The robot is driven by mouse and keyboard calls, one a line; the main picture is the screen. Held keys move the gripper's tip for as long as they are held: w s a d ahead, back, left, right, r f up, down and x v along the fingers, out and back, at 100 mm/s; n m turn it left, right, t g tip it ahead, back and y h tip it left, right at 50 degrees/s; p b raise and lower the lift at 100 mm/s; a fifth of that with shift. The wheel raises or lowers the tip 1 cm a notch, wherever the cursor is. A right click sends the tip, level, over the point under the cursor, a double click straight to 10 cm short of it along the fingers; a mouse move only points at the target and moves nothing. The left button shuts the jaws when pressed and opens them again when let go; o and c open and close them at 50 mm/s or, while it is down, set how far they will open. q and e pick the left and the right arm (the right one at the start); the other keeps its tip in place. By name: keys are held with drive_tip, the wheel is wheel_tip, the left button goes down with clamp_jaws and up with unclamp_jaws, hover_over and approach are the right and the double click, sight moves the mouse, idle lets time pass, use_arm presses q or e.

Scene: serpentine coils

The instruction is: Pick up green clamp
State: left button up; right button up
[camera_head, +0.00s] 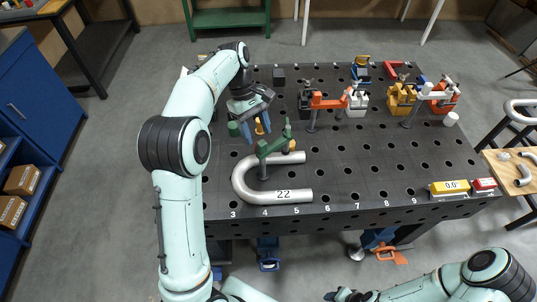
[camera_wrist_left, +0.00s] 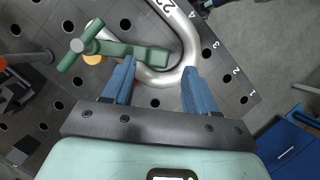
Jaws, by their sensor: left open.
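The green clamp (camera_head: 272,147) stands on the black perforated table, its arm reaching over the upper leg of a silver U-shaped pipe (camera_head: 240,180) marked 22. In the left wrist view the green clamp (camera_wrist_left: 150,55) lies ahead of the fingers, with its T-handle at upper left. My left gripper (camera_head: 256,130) is open, above the table and just behind and left of the clamp in the head view. Its two blue fingers (camera_wrist_left: 160,68) are apart, with nothing clearly held between them. A dark end of my right arm (camera_head: 345,295) shows at the bottom edge; its jaws cannot be made out.
Orange (camera_head: 327,102), yellow (camera_head: 401,95) and other clamps stand at the back and right of the table. Yellow and red gauge blocks (camera_head: 450,187) sit at the front right. The table's middle right is clear.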

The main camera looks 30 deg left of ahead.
sight(261, 142)
use_arm(q)
drive_tip(key=x, duration=0.5)
drive_tip(key=shift+w+d+r, duration=0.1)
drive_tip(key=shift+d, duration=0.1)
clamp_jaws()
idle(1.1)
